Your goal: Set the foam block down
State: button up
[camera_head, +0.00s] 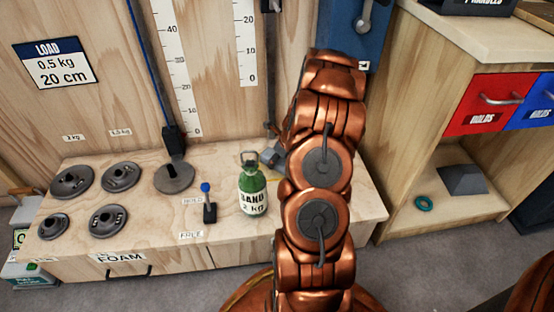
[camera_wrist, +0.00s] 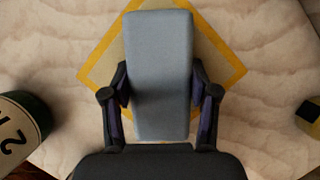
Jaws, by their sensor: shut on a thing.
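The foam block (camera_wrist: 158,75) is a grey-blue oblong in the middle of the wrist view. My gripper (camera_wrist: 160,92) is shut on it, with one dark finger against each long side. Beneath the block, a yellow-outlined square (camera_wrist: 107,57) lies on the pale wooden bench top; the block covers its middle. I cannot tell whether the block touches the surface. In the head view my arm hides most of the gripper and block.
A green sand bottle (camera_head: 253,190) stands on the bench left of my arm and shows at the wrist view's left edge (camera_wrist: 20,125). Several dark weight discs (camera_head: 120,177) lie further left. A dark object with yellow (camera_wrist: 310,120) is at the wrist view's right edge.

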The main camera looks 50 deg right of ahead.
jog(key=o, duration=1.2)
jog(key=shift+f, duration=0.1)
jog(key=shift+o, duration=0.2)
jog(key=p+v, duration=0.4)
jog(key=v, duration=0.8)
jog(key=s+a+r+n+g+y+p, duration=0.25)
jog(key=a+r+n+p, duration=1.4)
jog(key=a+r, duration=1.2)
jog(key=s+a+r+n+g+h+p, duration=0.1)
jog(key=s+a+r+n+p, duration=0.2)
jog(key=s+r+n+p, duration=0.3)
jog(key=s+a+r+n+g+h+p, duration=0.1)
jog(key=s+a+r+n+p, duration=0.2)
jog(key=s+r+n+p, duration=0.3)
jog(key=s+a+r+n+g+h+p, duration=0.1)
jog(key=s+a+r+n+p, duration=0.2)
jog(key=s+r+n+p, duration=0.3)
jog(key=s+r+p, duration=0.1)
jog(key=s+r, duration=0.4)
jog(key=r, duration=0.3)
jog(key=shift+a+r+g, duration=0.2)
jog(key=shift+a+g, duration=0.1)
jog(key=shift+g, duration=0.05)
